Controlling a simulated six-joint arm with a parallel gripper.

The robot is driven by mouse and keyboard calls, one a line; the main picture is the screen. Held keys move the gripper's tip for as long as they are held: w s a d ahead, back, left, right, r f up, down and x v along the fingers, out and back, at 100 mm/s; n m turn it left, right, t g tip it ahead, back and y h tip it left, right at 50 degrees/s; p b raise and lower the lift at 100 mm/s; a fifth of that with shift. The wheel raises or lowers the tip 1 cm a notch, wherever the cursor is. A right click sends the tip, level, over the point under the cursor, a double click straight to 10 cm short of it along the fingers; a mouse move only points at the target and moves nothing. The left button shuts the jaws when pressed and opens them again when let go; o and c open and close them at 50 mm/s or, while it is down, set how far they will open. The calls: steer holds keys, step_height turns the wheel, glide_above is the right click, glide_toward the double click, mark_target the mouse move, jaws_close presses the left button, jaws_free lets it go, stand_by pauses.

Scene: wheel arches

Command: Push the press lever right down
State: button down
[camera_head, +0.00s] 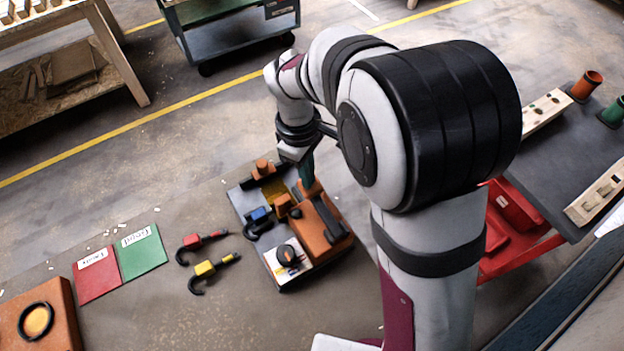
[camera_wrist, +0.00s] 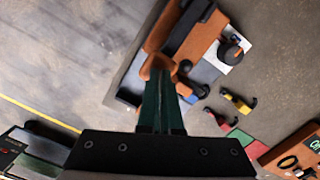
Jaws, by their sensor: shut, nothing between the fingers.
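The press fixture is an orange block (camera_head: 318,243) with a long black bar (camera_head: 328,217) on top, on a grey board (camera_head: 288,284). The block and bar also show in the wrist view, the bar (camera_wrist: 188,28) at the top. A rounded orange piece (camera_wrist: 155,66) sits at the block's end by my fingertips; I cannot tell whether it is the lever's end. My gripper (camera_head: 308,183) is shut and empty, its green fingers (camera_wrist: 160,100) pointing at this piece. The fingers overlap its edge in the wrist view; whether they touch it is unclear.
The board also carries a blue part (camera_head: 259,214), a black knob (camera_head: 288,254) and smaller orange pieces. Red (camera_head: 200,240) and yellow (camera_head: 212,269) hooked tools lie left of it, beyond them red (camera_head: 97,274) and green (camera_head: 142,252) labelled sheets. An orange box (camera_head: 60,300) stands lower left.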

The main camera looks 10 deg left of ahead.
steer(key=shift+f, duration=0.8)
steer(key=a, duration=0.2)
steer(key=a+r, duration=0.1)
steer(key=shift+w, duration=0.4)
steer(key=shift+r, duration=0.1)
step_height(320, 180, up, 16)
steer(key=a, duration=0.1)
steer(key=shift+w+a+f, duration=0.2)
steer(key=shift+w, duration=0.05)
